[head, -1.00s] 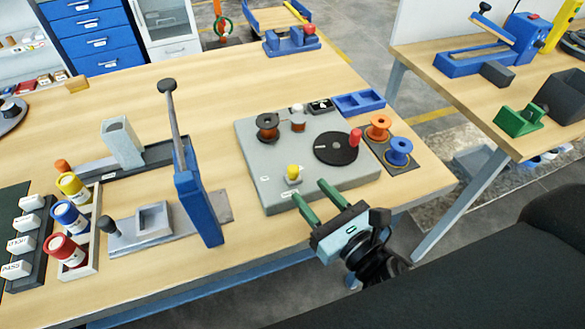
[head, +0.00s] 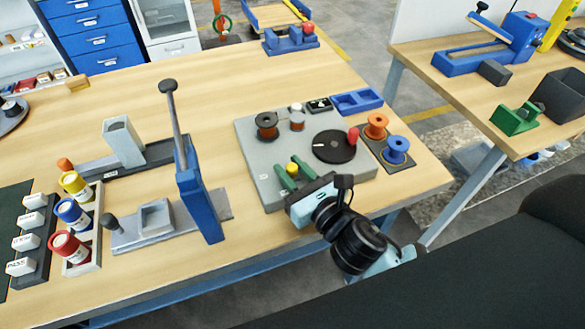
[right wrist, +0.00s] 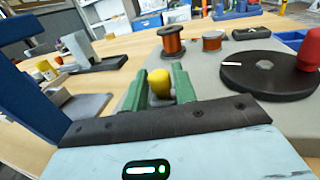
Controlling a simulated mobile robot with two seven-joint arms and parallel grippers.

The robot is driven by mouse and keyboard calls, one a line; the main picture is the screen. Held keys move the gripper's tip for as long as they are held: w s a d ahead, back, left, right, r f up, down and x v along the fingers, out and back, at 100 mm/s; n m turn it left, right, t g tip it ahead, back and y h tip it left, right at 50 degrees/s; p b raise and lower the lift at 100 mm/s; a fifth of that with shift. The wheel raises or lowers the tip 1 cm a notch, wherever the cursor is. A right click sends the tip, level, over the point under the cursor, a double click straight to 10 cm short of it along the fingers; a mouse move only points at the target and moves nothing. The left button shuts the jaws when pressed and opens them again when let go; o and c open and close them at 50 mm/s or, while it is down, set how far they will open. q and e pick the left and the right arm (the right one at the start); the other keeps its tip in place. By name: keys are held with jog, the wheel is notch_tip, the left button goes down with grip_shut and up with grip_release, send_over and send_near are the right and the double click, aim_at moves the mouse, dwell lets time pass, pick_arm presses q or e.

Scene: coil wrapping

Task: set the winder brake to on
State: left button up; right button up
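The grey winder base (head: 255,157) sits near the table's front right. A yellow knob (head: 293,168) stands near its front edge; I take it for the brake handle, though its lower part is hidden. My right gripper (head: 291,175) is at this knob, its green fingers apart on either side of it. In the right wrist view the yellow knob (right wrist: 159,82) shows between the fingers. I cannot tell whether they touch it. The brake's label is not readable. My left gripper is not in view.
A black disc (head: 333,147) with a red knob (head: 353,135) lies on the base to the right of the gripper. A copper spool (head: 267,126) stands behind. A blue lever press (head: 201,200) stands to the left. Orange and blue spools (head: 396,150) are at the right.

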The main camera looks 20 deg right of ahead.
aim_at(276, 185)
grip_shut()
